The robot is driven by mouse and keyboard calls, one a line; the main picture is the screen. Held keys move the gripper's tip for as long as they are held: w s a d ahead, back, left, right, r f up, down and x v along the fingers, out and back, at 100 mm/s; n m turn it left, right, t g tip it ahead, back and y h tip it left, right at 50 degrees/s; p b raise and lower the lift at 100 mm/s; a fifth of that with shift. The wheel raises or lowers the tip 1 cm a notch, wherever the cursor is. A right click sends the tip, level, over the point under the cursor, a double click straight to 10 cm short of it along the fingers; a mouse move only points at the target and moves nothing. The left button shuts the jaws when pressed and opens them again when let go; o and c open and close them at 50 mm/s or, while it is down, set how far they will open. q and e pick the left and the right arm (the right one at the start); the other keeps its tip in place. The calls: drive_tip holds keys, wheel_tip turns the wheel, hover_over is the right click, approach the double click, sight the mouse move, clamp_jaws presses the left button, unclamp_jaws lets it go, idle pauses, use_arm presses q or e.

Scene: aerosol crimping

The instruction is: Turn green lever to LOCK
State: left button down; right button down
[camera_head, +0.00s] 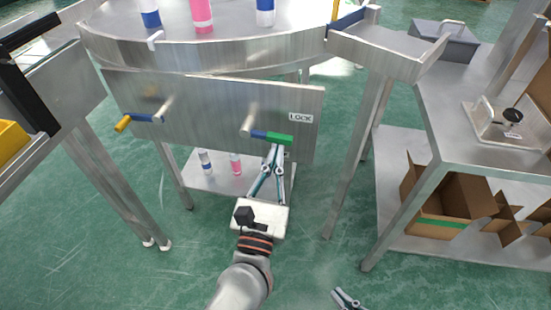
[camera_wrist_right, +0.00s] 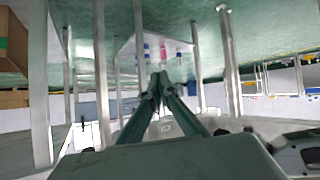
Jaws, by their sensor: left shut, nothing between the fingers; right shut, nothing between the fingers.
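The green lever (camera_head: 279,139) is a short blue bar with a green end on a metal panel (camera_head: 200,110). It points right and slightly down from a grey pivot peg (camera_head: 248,122), below the LOCK label (camera_head: 301,117). My left gripper (camera_head: 274,148) is shut and empty, its fingertips just below or against the green end; I cannot tell if they touch. My right gripper (camera_head: 338,292) is low at the bottom edge, away from the panel. It is shut and empty in the right wrist view (camera_wrist_right: 159,84).
A second lever with a yellow end (camera_head: 123,124) is on the panel's left. Above is a round metal table (camera_head: 240,52) with blue and pink cans. A lower shelf (camera_head: 205,180) holds smaller cans. A metal bench (camera_head: 455,115) with cardboard boxes (camera_head: 455,200) stands right. Green floor is free in front.

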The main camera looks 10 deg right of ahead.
use_arm(q)
drive_tip(key=shift+d+r+n, duration=0.1)
drive_tip(key=shift+r+n, duration=0.2)
drive_tip(key=shift+n, duration=0.2)
use_arm(e)
drive_tip(key=shift+r, duration=0.25)
use_arm(q)
drive_tip(key=shift+y, duration=0.3)
use_arm(e)
drive_tip(key=shift+f, duration=0.15)
